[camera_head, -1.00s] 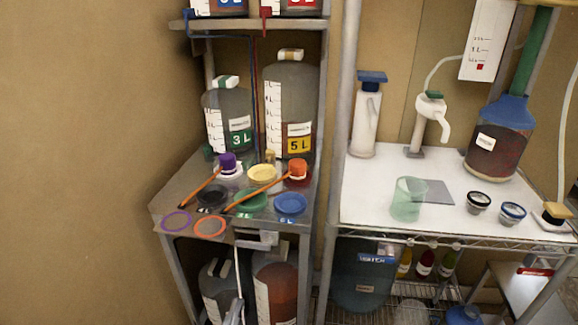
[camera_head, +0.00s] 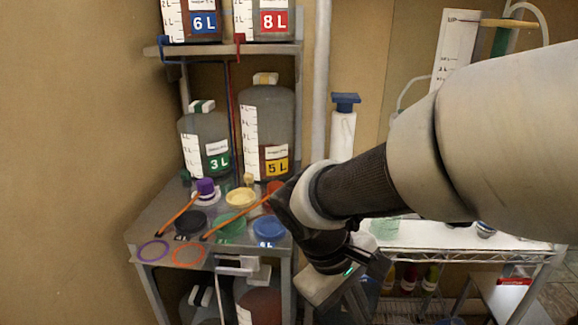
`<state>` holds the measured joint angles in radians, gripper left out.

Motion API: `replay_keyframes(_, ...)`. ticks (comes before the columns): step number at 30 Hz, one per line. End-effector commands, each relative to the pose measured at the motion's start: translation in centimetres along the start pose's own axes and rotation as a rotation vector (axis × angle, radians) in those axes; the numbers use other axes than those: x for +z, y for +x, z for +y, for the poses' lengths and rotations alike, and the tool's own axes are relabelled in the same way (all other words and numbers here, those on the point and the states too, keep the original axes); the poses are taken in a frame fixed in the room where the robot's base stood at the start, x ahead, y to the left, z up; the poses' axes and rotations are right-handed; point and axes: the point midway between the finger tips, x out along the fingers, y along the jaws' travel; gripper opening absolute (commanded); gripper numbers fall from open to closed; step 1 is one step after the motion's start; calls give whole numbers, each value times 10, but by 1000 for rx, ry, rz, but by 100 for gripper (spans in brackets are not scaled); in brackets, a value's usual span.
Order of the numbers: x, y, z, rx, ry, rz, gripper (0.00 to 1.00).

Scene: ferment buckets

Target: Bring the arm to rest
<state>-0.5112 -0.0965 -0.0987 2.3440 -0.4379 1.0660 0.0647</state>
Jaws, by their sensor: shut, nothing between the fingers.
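My arm (camera_head: 430,160) comes in from the right edge and reaches across the front of the white-topped rack. Its dark wrist bends downward near the middle of the picture. My gripper (camera_head: 350,298) hangs low at the bottom, pointing down, in front of the gap between the two racks. It is shut and holds nothing. Its fingertips are partly cut off by the lower edge of the picture.
The metal shelf (camera_head: 145,228) at left holds the 3 L jug (camera_head: 204,138), the 5 L jug (camera_head: 266,125), colored lids and two orange sticks. The white-topped rack (camera_head: 465,237), with a white pump bottle (camera_head: 342,130) and a green cup (camera_head: 384,228), is partly hidden behind my arm.

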Motion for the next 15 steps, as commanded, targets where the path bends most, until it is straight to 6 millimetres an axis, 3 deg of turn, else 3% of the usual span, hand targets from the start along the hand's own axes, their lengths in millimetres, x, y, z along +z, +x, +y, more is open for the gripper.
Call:
replay_keyframes(6,30,-39,17,-166,343,253,0)
replay_keyframes(15,52,-77,31,-230,614,491,0)
